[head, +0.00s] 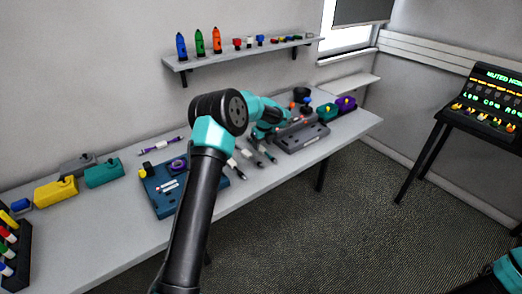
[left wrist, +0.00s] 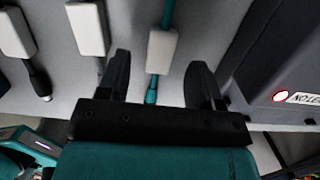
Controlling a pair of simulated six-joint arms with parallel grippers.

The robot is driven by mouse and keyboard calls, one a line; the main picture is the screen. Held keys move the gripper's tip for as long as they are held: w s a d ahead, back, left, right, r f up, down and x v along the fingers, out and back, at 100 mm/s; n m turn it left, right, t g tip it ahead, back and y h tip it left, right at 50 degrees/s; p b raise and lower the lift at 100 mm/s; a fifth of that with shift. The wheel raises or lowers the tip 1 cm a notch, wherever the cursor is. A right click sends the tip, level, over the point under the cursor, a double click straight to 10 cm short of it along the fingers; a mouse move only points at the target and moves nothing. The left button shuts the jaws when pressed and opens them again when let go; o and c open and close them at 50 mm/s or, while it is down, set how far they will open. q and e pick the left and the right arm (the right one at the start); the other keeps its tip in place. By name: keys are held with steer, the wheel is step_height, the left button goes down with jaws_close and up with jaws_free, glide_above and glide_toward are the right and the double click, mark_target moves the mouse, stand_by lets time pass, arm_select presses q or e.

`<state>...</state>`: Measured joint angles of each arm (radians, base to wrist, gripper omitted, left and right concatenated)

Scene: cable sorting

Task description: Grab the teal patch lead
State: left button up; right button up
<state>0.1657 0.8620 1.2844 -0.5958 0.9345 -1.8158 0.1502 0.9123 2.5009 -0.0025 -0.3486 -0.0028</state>
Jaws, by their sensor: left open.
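In the left wrist view the teal patch lead (left wrist: 152,92) runs down from the top edge, with a white block (left wrist: 161,50) around it and a teal end below. My left gripper (left wrist: 160,64) is open, with one dark finger on each side of the lead. Gaps show between the fingers and the lead, and it is not gripped. In the head view my left arm reaches over the bench, and its gripper and the teal lead are hard to make out there. My right gripper is out of view.
Other leads with white blocks (left wrist: 16,33) (left wrist: 88,28) lie left of the teal one. A dark grey device (left wrist: 285,60) stands close on the right. The bench (head: 105,215) also holds a blue tray (head: 158,202), a yellow box (head: 55,192) and a teal box (head: 103,173).

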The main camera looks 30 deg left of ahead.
arm_select(q)
steer(key=shift+w+a+f, duration=0.1)
steer(key=shift+a+f, duration=0.05)
steer(key=shift+f, duration=1.1)
steer(key=shift+c, duration=0.4)
steer(key=c, duration=0.9)
steer(key=shift+r, duration=0.1)
steer(key=shift+c, duration=0.2)
steer(key=shift+r, duration=1.75)
steer(key=s+d, duration=0.2)
steer(key=s, duration=0.2)
steer(key=s+d+r, duration=0.1)
steer(key=s+d, duration=0.2)
steer(key=s, duration=0.2)
steer(key=s+d, duration=0.3)
steer(key=s, duration=0.1)
steer(key=shift+s+d+r, duration=0.15)
steer(key=shift+s, duration=0.2)
